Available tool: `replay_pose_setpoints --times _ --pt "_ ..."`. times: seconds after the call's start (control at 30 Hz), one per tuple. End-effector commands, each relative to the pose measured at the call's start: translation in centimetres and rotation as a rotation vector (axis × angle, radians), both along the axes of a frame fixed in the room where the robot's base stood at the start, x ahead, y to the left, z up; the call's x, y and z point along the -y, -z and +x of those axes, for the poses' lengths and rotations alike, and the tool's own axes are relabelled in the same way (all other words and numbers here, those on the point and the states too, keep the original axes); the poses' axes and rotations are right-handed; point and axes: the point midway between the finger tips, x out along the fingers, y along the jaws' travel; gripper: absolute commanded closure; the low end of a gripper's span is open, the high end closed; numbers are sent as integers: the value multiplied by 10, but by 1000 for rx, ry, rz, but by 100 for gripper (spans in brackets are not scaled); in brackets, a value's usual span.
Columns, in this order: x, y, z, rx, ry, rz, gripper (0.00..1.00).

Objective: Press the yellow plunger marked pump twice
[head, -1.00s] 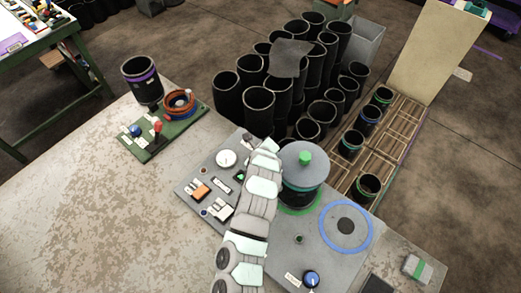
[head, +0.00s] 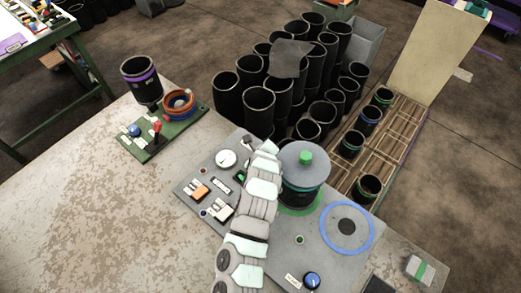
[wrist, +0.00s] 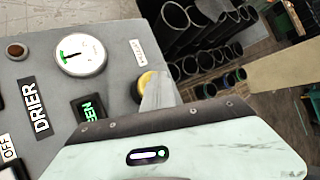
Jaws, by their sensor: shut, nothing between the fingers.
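The yellow plunger (wrist: 146,83) shows in the wrist view on the grey panel (wrist: 115,20), partly hidden behind my gripper (wrist: 159,92). A small white label (wrist: 138,52) sits beside it; its text is too small to read surely. My gripper is shut and empty, its tip over or against the plunger's right side; I cannot tell whether it touches. In the head view my arm covers the plunger, and the grey panel (head: 262,237) lies under the arm.
A round gauge (wrist: 81,55) and a DRIER label (wrist: 40,105) are near the plunger. A lidded pot (head: 303,165) stands close right of my arm. Black sleeves (head: 258,110) stand behind the panel.

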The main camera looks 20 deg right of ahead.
Motion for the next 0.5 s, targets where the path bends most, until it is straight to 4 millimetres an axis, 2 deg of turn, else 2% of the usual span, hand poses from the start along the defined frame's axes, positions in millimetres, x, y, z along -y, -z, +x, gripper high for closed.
replay_pose_setpoints --times 0.5 --pt "0 -3 0 -1 0 -1 100"
